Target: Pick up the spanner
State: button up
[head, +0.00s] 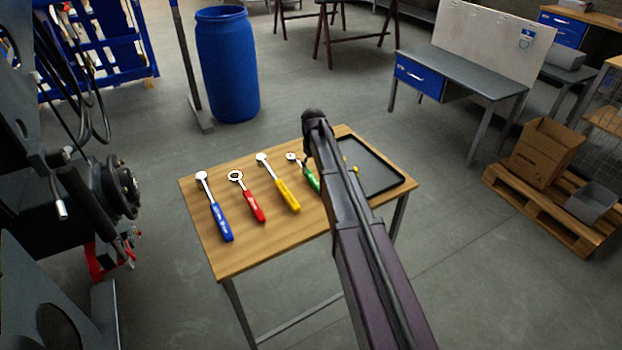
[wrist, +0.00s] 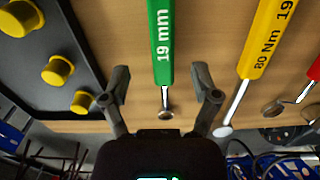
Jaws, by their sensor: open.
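Several hand tools lie in a row on the wooden table (head: 262,238): one with a blue handle (head: 220,220), one red (head: 253,205), one yellow (head: 288,195) and one green (head: 312,180). I cannot tell for certain which is called the spanner. In the wrist view my gripper (wrist: 161,72) is open and empty, with its fingers on either side of the green tool (wrist: 162,45), marked "19 mm". Whether they touch it or are above it is unclear. The yellow tool (wrist: 263,42), marked "80 Nm 19", is just right. My arm hides the gripper in the head view.
A black tray (head: 385,180) with yellow caps (wrist: 58,71) lies beside the green tool. A blue barrel (head: 228,65) stands behind the table. A pallet (head: 540,205) with a cardboard box (head: 545,152) is at right. Machinery stands at left.

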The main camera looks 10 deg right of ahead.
aim_at(312, 177)
jog(key=shift+f, duration=0.1)
jog(key=shift+a+f+b, duration=0.15)
jog(key=shift+f+b, duration=2.4)
jog(key=shift+b, duration=0.1)
grip_shut()
